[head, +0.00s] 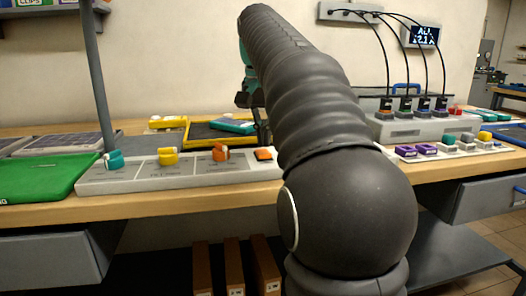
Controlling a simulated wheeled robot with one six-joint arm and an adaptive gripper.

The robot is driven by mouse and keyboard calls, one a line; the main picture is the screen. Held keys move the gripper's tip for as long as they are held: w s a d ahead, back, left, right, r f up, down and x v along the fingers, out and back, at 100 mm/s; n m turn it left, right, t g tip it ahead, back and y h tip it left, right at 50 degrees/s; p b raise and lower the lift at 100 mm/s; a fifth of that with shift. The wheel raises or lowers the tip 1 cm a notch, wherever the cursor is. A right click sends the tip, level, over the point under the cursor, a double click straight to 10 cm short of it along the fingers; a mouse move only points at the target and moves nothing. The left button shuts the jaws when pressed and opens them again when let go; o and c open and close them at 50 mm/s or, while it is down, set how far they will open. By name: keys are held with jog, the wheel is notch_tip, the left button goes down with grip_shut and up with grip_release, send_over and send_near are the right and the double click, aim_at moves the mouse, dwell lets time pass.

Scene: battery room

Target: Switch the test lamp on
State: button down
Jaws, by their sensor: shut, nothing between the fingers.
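A long light-grey panel (135,178) lies along the front of the bench. It carries a teal knob (113,160), a yellow knob (168,157), an orange knob (220,153) and, at its right end, a small orange switch (264,155). The labels are too small to read, and I cannot tell which control is the test lamp's. No lamp is clearly recognisable. My gripper (262,137) is shut and empty, pointing down just behind and above the orange switch. My arm hides part of it and the bench behind. Contact with the switch cannot be told.
A yellow-edged dark tray (190,131) with a teal item (232,126) lies behind the panel. A green mat (40,177) and grey post (96,75) are left. A cabled charger (415,127) and purple blocks (416,150) are right of my arm.

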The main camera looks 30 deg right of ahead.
aim_at(263, 154)
jog(key=shift+f+b, duration=0.7)
jog(key=shift+f, duration=0.35)
dwell(0.5)
notch_tip(263, 154, up, 3)
jog(key=p, duration=0.3)
jog(key=shift+r, duration=2.05)
jog(key=shift+s+a+f, duration=0.15)
jog(key=shift+s+a, duration=0.05)
jog(key=shift+a, duration=0.1)
jog(key=s+a+f+n+t, duration=0.1)
jog(key=s+a+f+n, duration=0.2)
jog(key=s+f, duration=0.3)
jog(key=s+a+f+n+t, duration=0.2)
jog(key=s+a+f, duration=0.4)
jog(key=f, duration=0.6)
jog(key=s+a+f+n+t+y, duration=0.1)
jog(key=s+a+f+n, duration=0.3)
jog(key=s+f, duration=0.4)
jog(key=shift+s+a+f, duration=0.2)
jog(key=shift+a+f, duration=0.2)
jog(key=shift+f, duration=0.3)
